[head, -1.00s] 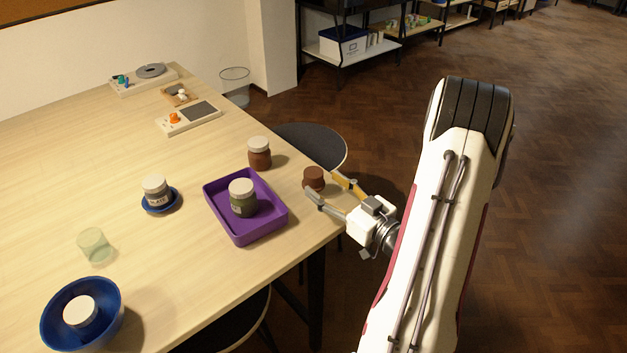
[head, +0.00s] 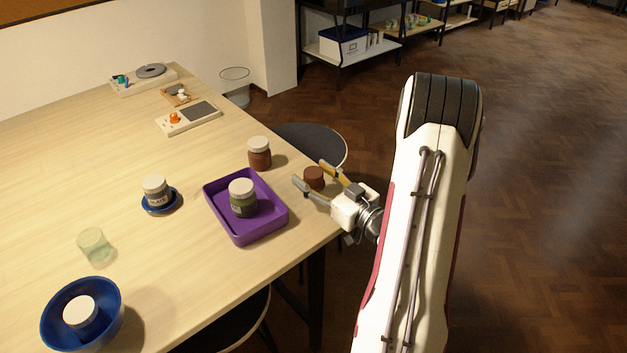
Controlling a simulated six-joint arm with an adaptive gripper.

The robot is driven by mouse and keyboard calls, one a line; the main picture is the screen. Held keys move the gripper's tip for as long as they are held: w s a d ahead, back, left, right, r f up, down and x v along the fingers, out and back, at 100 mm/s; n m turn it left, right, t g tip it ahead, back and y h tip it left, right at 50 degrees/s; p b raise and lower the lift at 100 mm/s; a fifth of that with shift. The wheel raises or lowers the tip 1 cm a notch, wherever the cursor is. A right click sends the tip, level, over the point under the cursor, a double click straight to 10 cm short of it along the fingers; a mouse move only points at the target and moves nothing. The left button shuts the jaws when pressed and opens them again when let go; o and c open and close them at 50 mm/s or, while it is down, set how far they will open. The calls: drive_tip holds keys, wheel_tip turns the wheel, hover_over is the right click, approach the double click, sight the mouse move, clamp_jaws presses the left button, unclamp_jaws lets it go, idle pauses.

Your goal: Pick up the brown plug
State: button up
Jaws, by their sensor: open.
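The brown plug (head: 314,177) is a short dark-brown cylinder standing near the right edge of the pale wooden table (head: 130,235). My gripper (head: 311,175) comes in from the right with its fingers spread. One finger is on each side of the plug, and the plug sits between them near the fingertips. I cannot tell whether either finger touches it.
A brown jar with a white lid (head: 259,154) stands behind. A jar on a blue saucer, a glass and a blue bowl (head: 112,300) are farther left. A chair (head: 318,142) is beyond the edge.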

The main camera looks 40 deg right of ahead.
sight(314, 172)
drive_tip(key=c, duration=1.2)
drive_tip(key=shift+r, duration=0.25)
drive_tip(key=shift+c, duration=0.2)
drive_tip(key=shift+r, duration=4.75)
